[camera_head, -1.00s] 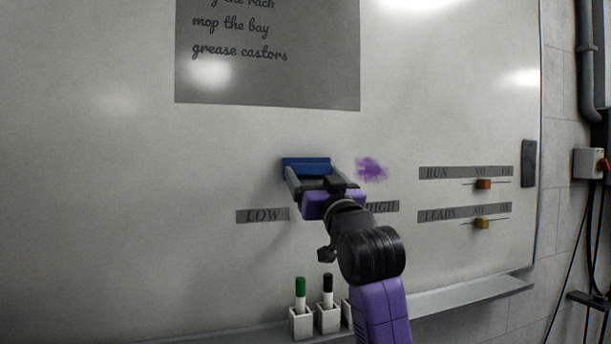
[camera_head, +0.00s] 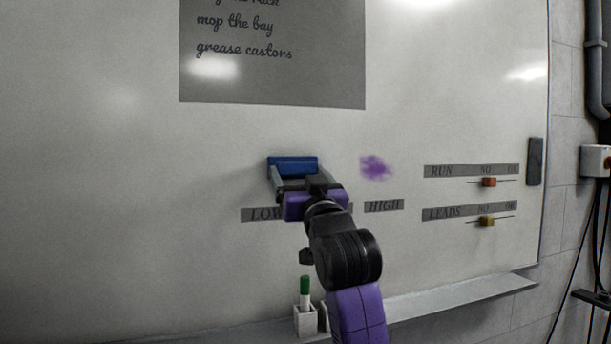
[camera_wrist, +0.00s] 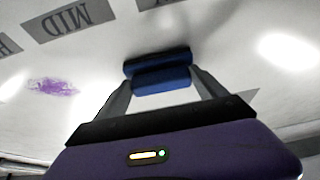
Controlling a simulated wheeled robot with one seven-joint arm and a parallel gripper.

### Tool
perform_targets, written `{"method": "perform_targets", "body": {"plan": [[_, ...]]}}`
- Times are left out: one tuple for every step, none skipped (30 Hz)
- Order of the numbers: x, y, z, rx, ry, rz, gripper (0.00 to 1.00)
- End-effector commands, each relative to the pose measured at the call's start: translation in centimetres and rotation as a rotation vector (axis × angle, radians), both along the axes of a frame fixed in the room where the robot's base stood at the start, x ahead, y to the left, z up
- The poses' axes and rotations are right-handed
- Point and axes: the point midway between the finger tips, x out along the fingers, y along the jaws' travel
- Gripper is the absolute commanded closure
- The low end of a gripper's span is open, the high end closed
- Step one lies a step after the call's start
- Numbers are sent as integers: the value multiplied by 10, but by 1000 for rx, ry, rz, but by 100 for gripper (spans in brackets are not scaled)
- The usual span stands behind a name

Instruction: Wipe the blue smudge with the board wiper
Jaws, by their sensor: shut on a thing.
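My gripper (camera_head: 292,181) is shut on the board wiper (camera_head: 293,165), a blue block held by its ends at the whiteboard, above the LOW label. The wiper also shows in the wrist view (camera_wrist: 160,78), with its dark pad towards the board. I cannot tell whether the pad touches the board. A purple smudge (camera_head: 375,167) is on the board to the right of the wiper, above the HIGH label, apart from it. It shows at left in the wrist view (camera_wrist: 52,87). No clearly blue smudge shows; the board behind the wiper is hidden.
A grey panel with handwriting (camera_head: 272,75) is above. RUN and LEADS strips with a red slider (camera_head: 489,182) and a yellow slider (camera_head: 486,221) are at right. A ledge (camera_head: 455,298) runs below, with a green-capped marker (camera_head: 305,290) in a holder. The board at left is clear.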

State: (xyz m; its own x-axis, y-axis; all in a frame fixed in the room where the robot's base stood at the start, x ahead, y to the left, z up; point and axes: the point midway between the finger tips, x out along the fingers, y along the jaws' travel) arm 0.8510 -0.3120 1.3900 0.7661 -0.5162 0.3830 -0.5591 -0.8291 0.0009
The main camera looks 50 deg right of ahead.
Motion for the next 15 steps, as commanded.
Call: {"method": "perform_targets", "body": {"plan": [[3, 5, 0, 0, 1, 3, 51], [5, 7, 0, 1, 1, 2, 51], [7, 10, 0, 0, 1, 3, 51], [8, 12, 0, 0, 1, 3, 51], [9, 13, 0, 0, 1, 2, 51], [11, 15, 0, 0, 1, 2, 51], [12, 17, 0, 1, 1, 2, 51], [13, 19, 0, 0, 0, 2, 51], [14, 20, 0, -1, 0, 2, 51], [15, 21, 0, 0, 0, 1, 51], [15, 21, 0, -1, 1, 0, 51], [15, 22, 0, -1, 1, 0, 51], [16, 22, 0, -1, 1, 0, 51], [16, 23, 0, -1, 1, 0, 51], [17, 24, 0, 0, 0, 1, 51]]}}
